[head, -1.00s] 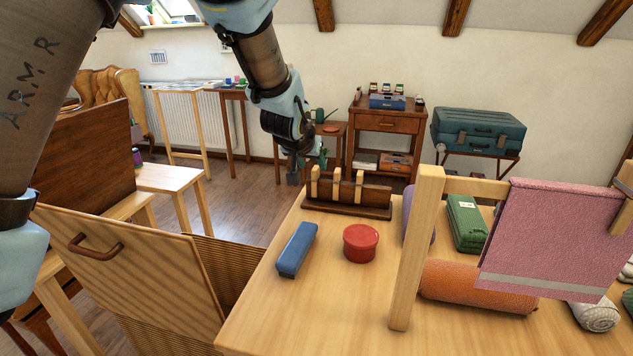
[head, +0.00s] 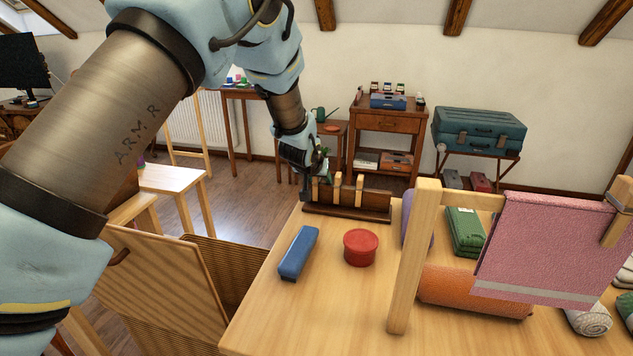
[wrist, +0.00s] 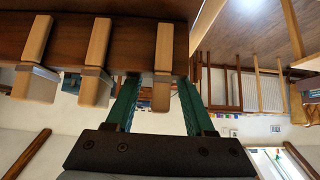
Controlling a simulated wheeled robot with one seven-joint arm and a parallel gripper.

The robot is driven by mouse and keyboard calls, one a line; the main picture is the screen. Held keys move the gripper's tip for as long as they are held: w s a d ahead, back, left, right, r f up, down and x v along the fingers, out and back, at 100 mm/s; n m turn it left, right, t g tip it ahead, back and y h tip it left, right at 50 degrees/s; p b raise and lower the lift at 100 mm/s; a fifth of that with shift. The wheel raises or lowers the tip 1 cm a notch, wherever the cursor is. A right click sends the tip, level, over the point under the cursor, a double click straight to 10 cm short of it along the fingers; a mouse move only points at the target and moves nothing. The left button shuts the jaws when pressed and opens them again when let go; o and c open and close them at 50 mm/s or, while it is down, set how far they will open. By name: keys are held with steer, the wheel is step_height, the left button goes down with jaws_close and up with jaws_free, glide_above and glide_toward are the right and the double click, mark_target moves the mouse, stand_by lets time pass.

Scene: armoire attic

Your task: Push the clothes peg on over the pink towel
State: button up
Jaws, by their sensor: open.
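Three wooden clothes pegs stand upright in a dark wooden holder (head: 350,211) at the table's back left. The leftmost peg (head: 316,187) is beside my gripper (head: 306,188); in the wrist view this peg (wrist: 163,65) appears rightmost, its end between my open green fingers (wrist: 160,78). The fingers look apart from it, with a gap on each side. The middle peg (head: 337,187) and right peg (head: 360,187) stand clear. The pink towel (head: 550,245) hangs over a wooden rail (head: 466,200) at the right. A wooden piece (head: 617,226) sits over its right part.
A blue block (head: 298,252) and a red round tin (head: 361,247) lie in front of the holder. A wooden post (head: 412,262) carries the rail. A rolled orange towel (head: 470,292) and green folded towel (head: 465,231) lie near it.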

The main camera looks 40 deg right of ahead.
jaws_close()
stand_by(0.3)
stand_by(0.4)
